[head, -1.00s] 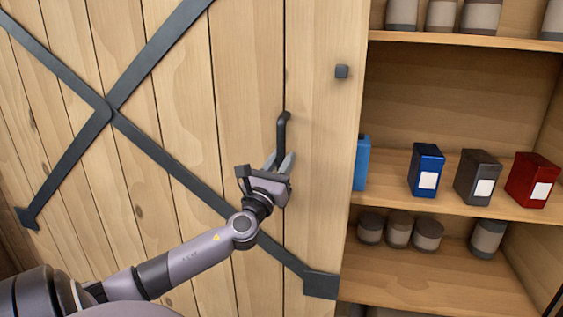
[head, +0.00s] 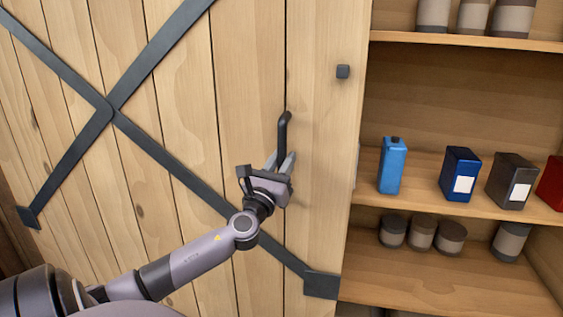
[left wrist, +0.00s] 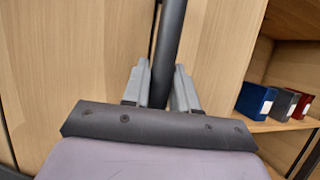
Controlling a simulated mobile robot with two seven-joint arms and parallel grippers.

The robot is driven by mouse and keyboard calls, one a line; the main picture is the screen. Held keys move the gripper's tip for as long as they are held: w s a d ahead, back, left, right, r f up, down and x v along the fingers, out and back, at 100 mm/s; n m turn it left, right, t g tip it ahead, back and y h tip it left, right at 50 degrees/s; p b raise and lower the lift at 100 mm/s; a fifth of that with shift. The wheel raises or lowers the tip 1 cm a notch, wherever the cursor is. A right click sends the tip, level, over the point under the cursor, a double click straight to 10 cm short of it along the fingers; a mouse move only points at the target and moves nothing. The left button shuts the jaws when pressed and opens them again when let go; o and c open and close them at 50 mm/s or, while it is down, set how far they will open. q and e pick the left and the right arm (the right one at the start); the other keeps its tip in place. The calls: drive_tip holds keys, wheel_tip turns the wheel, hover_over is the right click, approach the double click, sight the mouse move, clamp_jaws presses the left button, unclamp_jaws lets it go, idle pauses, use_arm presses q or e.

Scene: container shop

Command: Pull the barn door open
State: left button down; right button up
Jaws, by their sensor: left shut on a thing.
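The barn door (head: 235,95) is light wood planks with dark metal cross straps and fills the left and middle of the head view. Its dark bar handle (head: 283,135) stands upright near the door's right edge. My left gripper (head: 279,165) is shut around the lower part of the handle. In the left wrist view the handle (left wrist: 168,45) runs between the two grey fingers (left wrist: 160,85). The handle's lower end is hidden by the gripper. My right gripper is not in view.
Right of the door's edge is an open wooden shelf (head: 470,45). It holds a light blue bottle (head: 392,167), a dark blue box (head: 459,175), a dark grey box (head: 511,182), a red box (head: 552,185) and several jars (head: 421,235). A small dark knob (head: 343,72) is on the door.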

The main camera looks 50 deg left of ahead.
use_arm(q)
drive_tip(key=shift+a+r, duration=0.1)
idle(0.3)
drive_tip(key=c, duration=1)
unclamp_jaws()
drive_tip(key=shift+o, duration=0.2)
drive_tip(key=shift+s, duration=0.1)
drive_tip(key=shift+s+d+f, duration=0.2)
drive_tip(key=shift+s+f, duration=0.05)
drive_tip(key=shift+f, duration=0.05)
drive_tip(key=b+v, duration=0.1)
drive_tip(key=v, duration=0.4)
drive_tip(key=shift+s+d+f, duration=0.15)
drive_tip(key=shift+s+d, duration=0.05)
drive_tip(key=shift+s, duration=0.35)
